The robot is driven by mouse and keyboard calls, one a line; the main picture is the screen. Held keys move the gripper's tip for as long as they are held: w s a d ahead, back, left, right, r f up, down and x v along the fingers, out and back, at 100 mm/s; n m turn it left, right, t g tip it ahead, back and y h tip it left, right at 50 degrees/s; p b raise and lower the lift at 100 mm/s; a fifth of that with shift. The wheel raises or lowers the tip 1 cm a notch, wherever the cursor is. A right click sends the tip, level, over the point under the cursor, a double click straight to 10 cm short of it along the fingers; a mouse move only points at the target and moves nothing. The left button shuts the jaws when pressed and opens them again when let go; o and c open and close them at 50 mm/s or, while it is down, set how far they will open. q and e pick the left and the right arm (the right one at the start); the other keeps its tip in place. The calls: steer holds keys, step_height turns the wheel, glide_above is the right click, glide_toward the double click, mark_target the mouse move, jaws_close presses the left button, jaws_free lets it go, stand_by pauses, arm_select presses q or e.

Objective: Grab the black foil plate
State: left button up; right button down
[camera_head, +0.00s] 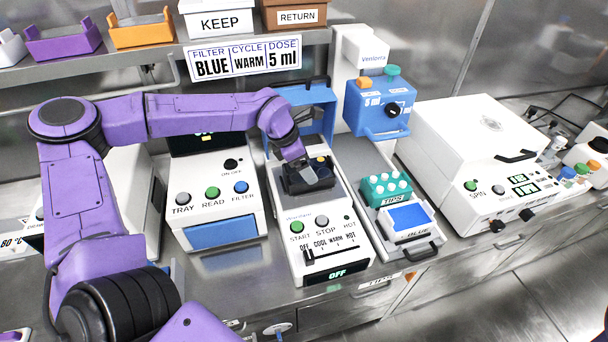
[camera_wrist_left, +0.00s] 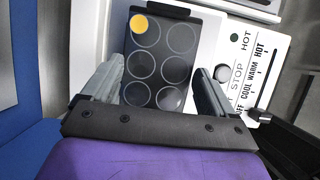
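The black foil plate (camera_head: 298,188) sits in the top recess of the white shaker-like machine with the raised blue lid. In the left wrist view the plate (camera_wrist_left: 160,62) shows two columns of round wells, with one yellow well at its upper left. My left gripper (camera_head: 309,172) reaches down over the plate. In the wrist view the grey fingers of this gripper (camera_wrist_left: 159,80) are spread, one on each side of the plate's near part. I cannot tell whether they touch it. The fingers and palm hide the plate's near edge. My right gripper is not in view.
The open blue lid (camera_head: 305,103) stands behind the plate. A white reader (camera_head: 213,208) is at the left. A teal tip rack (camera_head: 388,190) and a blue-filled tray (camera_head: 409,219) are at the right. A blue dispenser (camera_head: 380,108) stands behind them.

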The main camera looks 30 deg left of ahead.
arm_select(q)
steer(key=shift+s+d+f+g, duration=0.15)
steer(key=shift+s+f, duration=0.15)
steer(key=shift+f, duration=0.25)
steer(key=shift+s+a+f+g, duration=0.15)
steer(key=shift+s+f, duration=0.15)
steer(key=shift+f, duration=0.25)
steer(key=shift+c, duration=1)
steer(key=shift+d, duration=0.15)
steer(key=shift+r, duration=0.1)
steer(key=shift+w+r, duration=0.15)
steer(key=shift+r, duration=0.2)
steer(key=shift+c, duration=0.7)
steer(key=shift+w+d+r+b, duration=0.1)
steer(key=shift+d+r+b, duration=0.15)
steer(key=shift+r, duration=0.35)
steer(key=shift+w+d+r+b, duration=0.1)
steer(key=shift+d+r+b, duration=0.1)
steer(key=shift+r, duration=0.4)
jaws_close()
steer(key=s+d+r+b, duration=0.3)
steer(key=s+d+r, duration=0.4)
steer(key=s+r, duration=0.2)
steer(key=shift+s+d+r+b, duration=0.3)
steer(key=shift+d+b, duration=0.1)
